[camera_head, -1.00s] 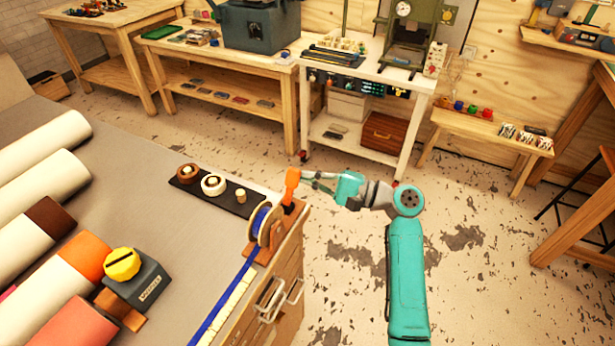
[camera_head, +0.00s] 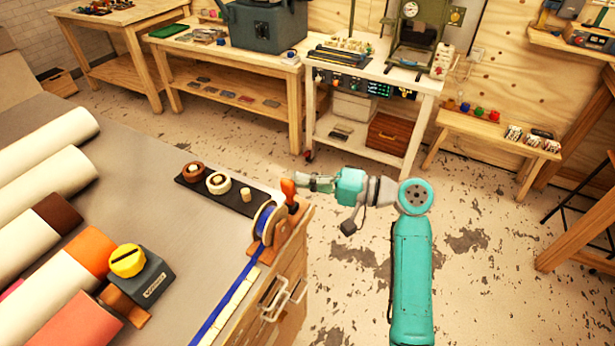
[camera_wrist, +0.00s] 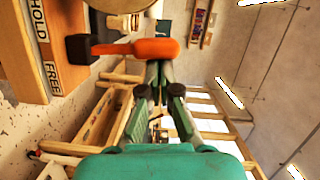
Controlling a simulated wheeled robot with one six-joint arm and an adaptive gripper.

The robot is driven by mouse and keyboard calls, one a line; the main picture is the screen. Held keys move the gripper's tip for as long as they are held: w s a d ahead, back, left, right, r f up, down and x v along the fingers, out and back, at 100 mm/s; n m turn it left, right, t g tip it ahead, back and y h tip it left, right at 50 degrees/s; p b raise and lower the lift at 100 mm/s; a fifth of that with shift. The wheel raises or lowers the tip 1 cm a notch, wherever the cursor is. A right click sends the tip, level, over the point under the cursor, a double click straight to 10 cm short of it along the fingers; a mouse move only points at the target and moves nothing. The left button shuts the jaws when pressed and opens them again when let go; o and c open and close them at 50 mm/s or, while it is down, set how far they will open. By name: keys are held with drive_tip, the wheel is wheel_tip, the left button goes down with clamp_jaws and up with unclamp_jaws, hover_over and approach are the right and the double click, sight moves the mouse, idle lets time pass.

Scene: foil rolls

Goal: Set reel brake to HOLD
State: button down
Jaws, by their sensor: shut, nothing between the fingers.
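The reel brake is a lever with an orange handle (camera_head: 288,190) beside the blue reel (camera_head: 266,220) at the bench corner. In the wrist view the orange handle (camera_wrist: 150,48) extends from a dark base (camera_wrist: 78,47). The wooden side carries a HOLD label (camera_wrist: 38,20) and a FREE label (camera_wrist: 52,77); the base lies between them in this view. My gripper (camera_wrist: 160,68) is shut and empty, its fingertips at the handle's side, seemingly touching it. In the head view my gripper (camera_head: 303,182) reaches the handle from the right.
A dark strip (camera_head: 225,192) with small round parts lies behind the reel. Large rolls (camera_head: 50,185) and a yellow-knobbed box (camera_head: 140,275) are on the bench's left. Drawer handles (camera_head: 285,295) stick out of the bench side. The floor around my arm is clear.

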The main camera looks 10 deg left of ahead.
drive_tip(key=shift+s+a+r+n+h, duration=0.15)
drive_tip(key=shift+s+a+n+h, duration=0.15)
drive_tip(key=shift+s+n, duration=0.45)
drive_tip(key=shift+s, duration=0.1)
drive_tip(key=shift+s+a, duration=0.1)
drive_tip(key=shift+s, duration=0.05)
